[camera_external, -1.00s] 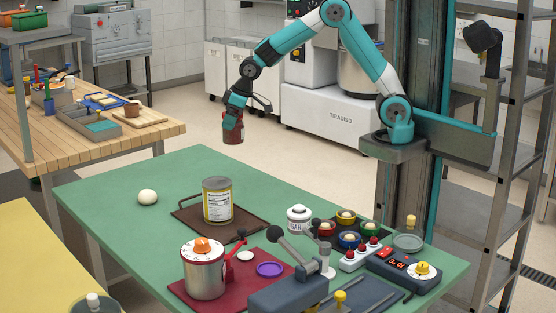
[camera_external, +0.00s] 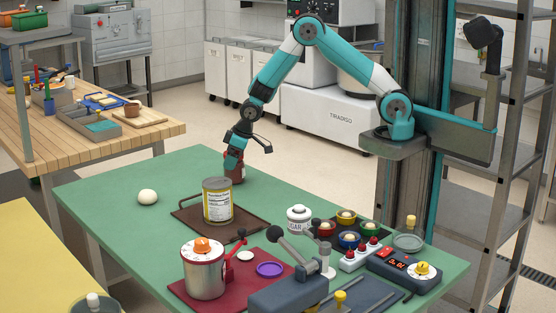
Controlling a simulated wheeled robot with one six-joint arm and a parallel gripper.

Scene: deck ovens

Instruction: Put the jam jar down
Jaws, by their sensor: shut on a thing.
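The jam jar (camera_external: 236,173) is a dark red jar at the far side of the green table (camera_external: 120,185), behind the yellow-labelled can. My gripper (camera_external: 233,158) is shut on its upper part from above. The jar looks upright and low at the tabletop.
The can (camera_external: 218,205) stands on a brown tray (camera_external: 189,222) just in front of the jar. A white ball (camera_external: 147,196) lies to the left. A sugar pot (camera_external: 299,219), coloured bowls and devices crowd the right front. The table's far right is clear.

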